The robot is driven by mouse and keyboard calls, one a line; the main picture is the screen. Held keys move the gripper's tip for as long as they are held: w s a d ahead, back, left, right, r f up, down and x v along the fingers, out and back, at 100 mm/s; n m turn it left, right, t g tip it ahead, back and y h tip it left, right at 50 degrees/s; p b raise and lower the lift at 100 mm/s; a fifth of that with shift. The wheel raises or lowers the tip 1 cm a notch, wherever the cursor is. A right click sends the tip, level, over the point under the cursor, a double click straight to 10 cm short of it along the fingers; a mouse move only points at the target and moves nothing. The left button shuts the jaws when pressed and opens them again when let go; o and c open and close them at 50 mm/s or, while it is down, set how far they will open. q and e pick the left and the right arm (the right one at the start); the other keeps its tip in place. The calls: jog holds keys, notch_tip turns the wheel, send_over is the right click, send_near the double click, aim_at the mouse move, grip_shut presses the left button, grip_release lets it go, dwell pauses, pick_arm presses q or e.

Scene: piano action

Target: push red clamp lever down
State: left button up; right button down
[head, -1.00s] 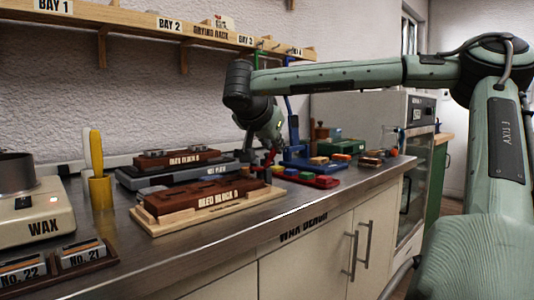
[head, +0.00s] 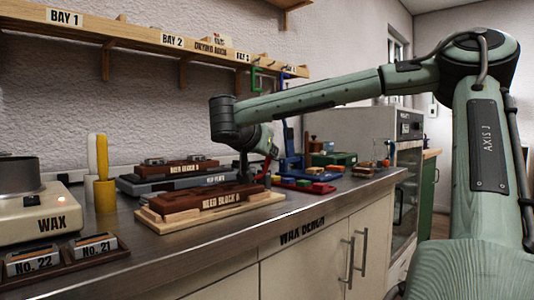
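My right gripper (head: 248,172) comes down from the arm at the right and hangs over the right end of that block, just left of the red piece. I cannot tell whether they touch. Its fingers are dark and small, so their opening is unclear. My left gripper is not in view.
A second block (head: 193,166) sits on the hot plate (head: 190,183) behind. The wax heater (head: 28,220), a yellow cup with tools (head: 104,194) and labelled weights (head: 60,258) stand left. Coloured parts (head: 305,186) lie right. The bench front (head: 230,238) is clear.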

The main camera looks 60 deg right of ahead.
jog(key=shift+f, duration=0.1)
jog(key=c, duration=1.6)
grip_release()
jog(key=shift+o, duration=0.2)
jog(key=shift+a, duration=0.1)
jog(key=v, duration=1.2)
